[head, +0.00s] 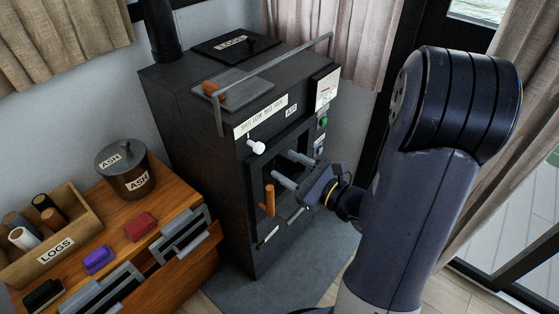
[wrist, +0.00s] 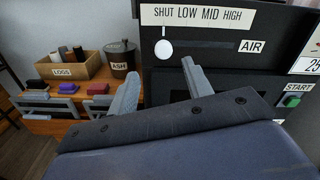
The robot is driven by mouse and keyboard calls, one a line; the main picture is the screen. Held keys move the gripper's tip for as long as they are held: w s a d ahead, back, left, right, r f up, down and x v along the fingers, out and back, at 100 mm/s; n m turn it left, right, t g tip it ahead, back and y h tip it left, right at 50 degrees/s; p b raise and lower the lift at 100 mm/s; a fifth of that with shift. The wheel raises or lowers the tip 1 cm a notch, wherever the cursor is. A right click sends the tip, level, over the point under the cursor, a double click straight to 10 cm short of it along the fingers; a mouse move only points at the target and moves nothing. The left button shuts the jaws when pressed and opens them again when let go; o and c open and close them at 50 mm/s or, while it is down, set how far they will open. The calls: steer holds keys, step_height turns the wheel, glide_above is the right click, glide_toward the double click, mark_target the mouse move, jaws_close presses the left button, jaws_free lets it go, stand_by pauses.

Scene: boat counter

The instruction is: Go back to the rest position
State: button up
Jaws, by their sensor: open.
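My gripper (head: 283,168) is open and empty in front of the black stove (head: 205,130), its two fingers pointing at the stove's front. In the wrist view my gripper (wrist: 158,75) shows its fingers spread below the air slider. The slider's white knob (head: 256,147) stands at the left end, under SHUT in the wrist view (wrist: 163,49). An orange-brown door handle (head: 269,200) hangs just below my fingers. Whether the fingers touch the stove front cannot be told.
A metal rail (head: 275,68) runs along the stove's upper edge. Left of it, a wooden counter (head: 182,194) holds an ash pot (head: 125,168), a logs box (head: 88,211), and purple (head: 99,259) and red (head: 140,227) blocks. A curtain (head: 508,120) hangs behind my arm at right.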

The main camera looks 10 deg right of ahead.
mark_target(262, 149)
steer(key=shift+s+d, duration=0.2)
steer(key=shift+s, duration=0.1)
steer(key=x, duration=1)
steer(key=shift+w+a, duration=0.2)
steer(key=shift+w, duration=0.1)
steer(key=shift+w+d+p, duration=0.25)
steer(key=shift+d+p, duration=0.05)
steer(key=shift+a+r, duration=0.1)
